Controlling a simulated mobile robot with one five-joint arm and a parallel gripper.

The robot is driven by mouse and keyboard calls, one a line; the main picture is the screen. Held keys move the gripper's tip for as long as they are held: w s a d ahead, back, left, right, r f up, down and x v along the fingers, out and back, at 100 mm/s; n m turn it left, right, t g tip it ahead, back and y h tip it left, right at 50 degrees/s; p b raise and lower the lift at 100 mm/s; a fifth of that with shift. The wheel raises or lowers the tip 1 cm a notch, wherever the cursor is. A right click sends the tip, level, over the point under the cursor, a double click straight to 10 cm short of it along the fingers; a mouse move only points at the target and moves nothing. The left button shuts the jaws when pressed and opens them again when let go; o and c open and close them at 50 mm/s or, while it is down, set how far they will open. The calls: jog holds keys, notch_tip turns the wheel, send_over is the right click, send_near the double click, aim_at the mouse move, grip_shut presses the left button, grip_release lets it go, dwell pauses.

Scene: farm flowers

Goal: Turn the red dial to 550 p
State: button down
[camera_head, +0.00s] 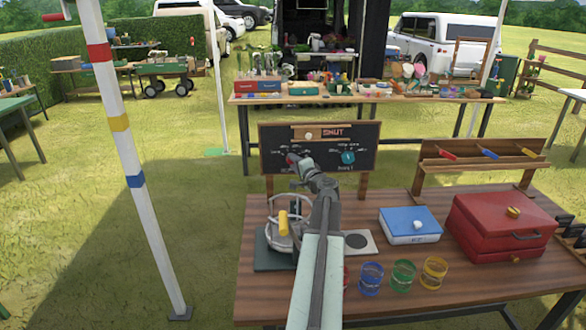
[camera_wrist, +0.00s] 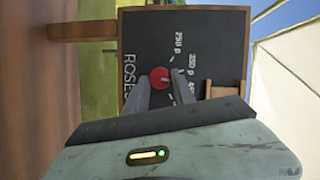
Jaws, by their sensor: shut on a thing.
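The red dial (camera_head: 292,157) sits on the left half of a dark chalkboard (camera_head: 359,134) standing at the back of the wooden table. In the wrist view the red dial (camera_wrist: 159,76) lies between my two fingertips, beside the chalk word ROSES. The marks 250 p and 350 p can be read near it; further marks are partly hidden by my finger. My gripper (camera_head: 301,165) reaches up to the dial, and in the wrist view my gripper (camera_wrist: 161,85) is shut on it. I cannot tell which mark the dial points to.
A blue dial (camera_head: 348,157) is on the board's right half, under a SHUT sign (camera_head: 321,133).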

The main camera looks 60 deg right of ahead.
jog(key=shift+d+f+m+t+b, duration=0.1)
jog(key=shift+d+m+t+b, duration=0.05)
jog(key=shift+m+t+b, duration=0.4)
jog(key=shift+m+b, duration=0.5)
jog(key=shift+m, duration=0.35)
dwell(0.9)
jog(key=c, duration=1.1)
grip_release()
jog(key=shift+w, duration=0.1)
jog(key=shift+o, duration=0.2)
jog(key=v, duration=0.8)
jog(key=shift+w+f, duration=0.1)
